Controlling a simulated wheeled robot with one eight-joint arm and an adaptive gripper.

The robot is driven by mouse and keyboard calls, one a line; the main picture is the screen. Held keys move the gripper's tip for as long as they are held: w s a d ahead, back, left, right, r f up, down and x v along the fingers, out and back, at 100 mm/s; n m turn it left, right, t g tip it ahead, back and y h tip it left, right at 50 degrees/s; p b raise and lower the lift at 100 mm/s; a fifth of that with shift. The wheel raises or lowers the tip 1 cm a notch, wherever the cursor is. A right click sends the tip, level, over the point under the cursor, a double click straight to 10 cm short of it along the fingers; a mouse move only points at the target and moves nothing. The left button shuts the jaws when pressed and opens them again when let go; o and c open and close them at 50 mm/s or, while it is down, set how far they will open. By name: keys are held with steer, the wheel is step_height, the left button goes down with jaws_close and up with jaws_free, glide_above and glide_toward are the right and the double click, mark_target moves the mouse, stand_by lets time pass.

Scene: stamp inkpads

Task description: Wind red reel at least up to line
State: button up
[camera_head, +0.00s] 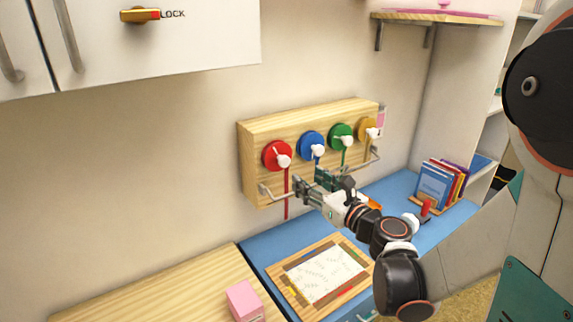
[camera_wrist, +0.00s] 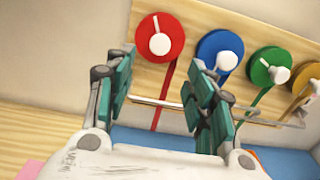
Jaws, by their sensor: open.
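The red reel (camera_head: 277,155) with its white crank knob (camera_head: 284,161) is at the left end of a wooden wall block (camera_head: 255,135). Its red ribbon (camera_head: 286,207) hangs down past the block's lower edge. My gripper (camera_head: 309,186) is open, in front of the block and to the lower right of the red reel. In the wrist view the red reel (camera_wrist: 160,38) shows above the gap between my fingers (camera_wrist: 162,80), and the ribbon (camera_wrist: 164,95) shows through that gap. I cannot make out a line mark.
Blue (camera_head: 309,140), green (camera_head: 340,131) and yellow (camera_head: 366,125) reels sit to the right. A metal bar (camera_wrist: 150,101) runs along the block's front. Below are a framed paper (camera_head: 320,276), a pink block (camera_head: 244,300) and books (camera_head: 434,184).

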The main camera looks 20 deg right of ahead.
mark_target(286, 163)
steer(key=b+x, duration=0.1)
steer(key=x, duration=1)
steer(key=c, duration=1.1)
